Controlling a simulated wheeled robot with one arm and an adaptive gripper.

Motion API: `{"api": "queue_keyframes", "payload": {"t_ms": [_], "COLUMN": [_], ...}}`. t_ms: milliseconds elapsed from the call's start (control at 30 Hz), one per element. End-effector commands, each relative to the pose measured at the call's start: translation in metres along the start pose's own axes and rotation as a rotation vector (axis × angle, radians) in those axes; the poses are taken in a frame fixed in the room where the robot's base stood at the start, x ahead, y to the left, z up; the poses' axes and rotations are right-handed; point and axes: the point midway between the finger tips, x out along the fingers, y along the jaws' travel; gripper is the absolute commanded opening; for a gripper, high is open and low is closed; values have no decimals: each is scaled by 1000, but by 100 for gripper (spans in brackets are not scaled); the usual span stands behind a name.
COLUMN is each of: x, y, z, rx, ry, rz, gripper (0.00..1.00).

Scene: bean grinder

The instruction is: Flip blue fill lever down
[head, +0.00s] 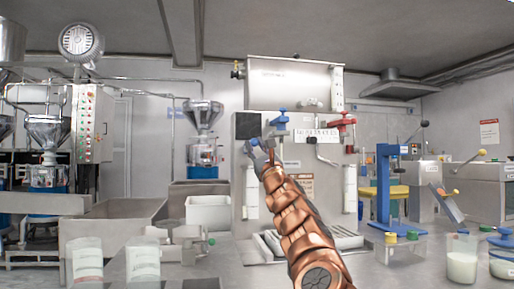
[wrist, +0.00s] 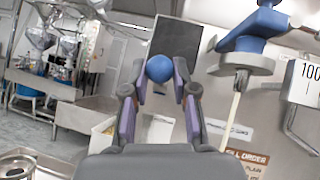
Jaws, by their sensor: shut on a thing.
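The blue fill lever's round knob (wrist: 160,68) sits between the two fingers of my gripper (wrist: 160,92) in the wrist view. My gripper is shut on this knob; it also shows in the head view (head: 259,146), in front of the grey machine. The blue valve (wrist: 255,30) is to the right of the knob in the wrist view, and it also shows in the head view (head: 279,121). A thin pale strip (wrist: 232,110) hangs straight below the valve. The link between knob and valve is hard to make out.
A red valve (head: 342,120) is to the right on the same machine, under a large metal tank (head: 290,84). A dark panel (head: 248,125) is just behind my gripper. A blue press (head: 386,185) and jars of white contents (head: 462,260) stand at the right.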

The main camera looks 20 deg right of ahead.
Motion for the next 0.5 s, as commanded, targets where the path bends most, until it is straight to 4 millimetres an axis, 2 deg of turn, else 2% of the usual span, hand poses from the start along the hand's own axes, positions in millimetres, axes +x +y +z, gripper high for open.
{"api": "queue_keyframes", "payload": {"t_ms": [167, 200, 400, 500], "x": [0, 0, 0, 0], "y": [5, 5, 3, 2], "z": [-4, -4, -2, -2], "rx": [-1, -1, -1, 0], "ry": [7, 7, 4, 3], "rz": [6, 7, 4, 3], "gripper": [0, 31, 52, 53]}}
